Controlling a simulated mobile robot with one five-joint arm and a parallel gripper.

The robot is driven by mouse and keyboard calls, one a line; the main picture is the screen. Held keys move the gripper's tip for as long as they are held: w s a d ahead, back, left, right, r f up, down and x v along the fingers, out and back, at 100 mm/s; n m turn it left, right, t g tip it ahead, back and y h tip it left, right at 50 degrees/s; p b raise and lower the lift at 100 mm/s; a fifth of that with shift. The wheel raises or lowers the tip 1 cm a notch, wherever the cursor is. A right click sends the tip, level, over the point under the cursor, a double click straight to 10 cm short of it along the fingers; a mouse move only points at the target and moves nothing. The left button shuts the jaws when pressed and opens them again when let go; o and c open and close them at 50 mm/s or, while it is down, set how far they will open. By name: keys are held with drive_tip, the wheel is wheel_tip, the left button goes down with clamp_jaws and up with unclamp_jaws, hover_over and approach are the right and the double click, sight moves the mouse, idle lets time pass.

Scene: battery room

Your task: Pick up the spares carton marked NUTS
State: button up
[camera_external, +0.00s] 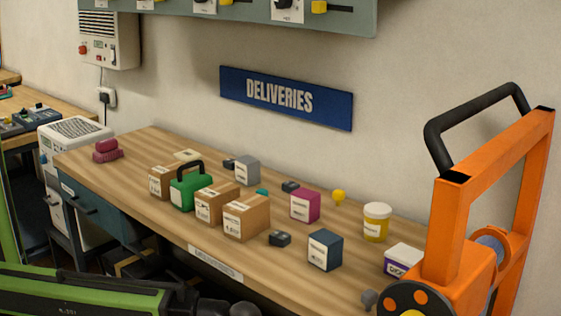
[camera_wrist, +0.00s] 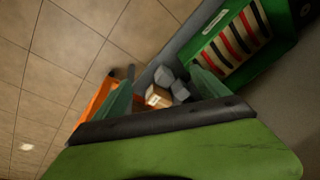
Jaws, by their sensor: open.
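Three brown cartons stand on the wooden bench in the external view: a rear-left one (camera_external: 160,183), a middle one (camera_external: 215,203) and a front-right one (camera_external: 247,218). Their labels are too small to read, so I cannot tell which is marked NUTS. A small brown carton (camera_wrist: 158,97) also shows between my fingers in the wrist view, some way beyond them; its marking is unreadable too. My gripper (camera_wrist: 160,77) is open, with its two green fingers apart and nothing between them at close range. Its fingertips are not clearly seen in the external view.
An orange frame (camera_external: 447,225) stands at right. Tiled floor (camera_wrist: 60,70) fills the wrist view's left.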

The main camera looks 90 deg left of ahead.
drive_tip(key=w+d+r+n+t+p, duration=0.1)
drive_tip(key=w+d+r+p, duration=0.25)
drive_tip(key=r+p, duration=0.45)
drive_tip(key=w+d+r+n+t+y+p, duration=0.1)
drive_tip(key=w+d+r+t+p, duration=0.3)
drive_tip(key=r, duration=0.6)
drive_tip(key=w+d+r+n+g+p, duration=0.1)
drive_tip(key=w+d+r+p, duration=0.3)
drive_tip(key=r+p, duration=0.45)
wheel_tip(320, 180, up, 19)
drive_tip(key=n+g+p, duration=0.2)
drive_tip(key=n+p, duration=0.1)
drive_tip(key=p, duration=1.7)
hover_over(322, 234)
drive_tip(key=s+d, duration=0.3)
drive_tip(key=s, duration=0.1)
drive_tip(key=b+x, duration=1.2)
drive_tip(key=shift+s+a+f, duration=0.15)
drive_tip(key=shift+a+f, duration=0.05)
drive_tip(key=shift+f, duration=0.1)
drive_tip(key=shift+a+f, duration=0.1)
drive_tip(key=b+x, duration=0.5)
drive_tip(key=shift+a, duration=0.15)
drive_tip(key=shift+r, duration=0.2)
drive_tip(key=c, duration=1.7)
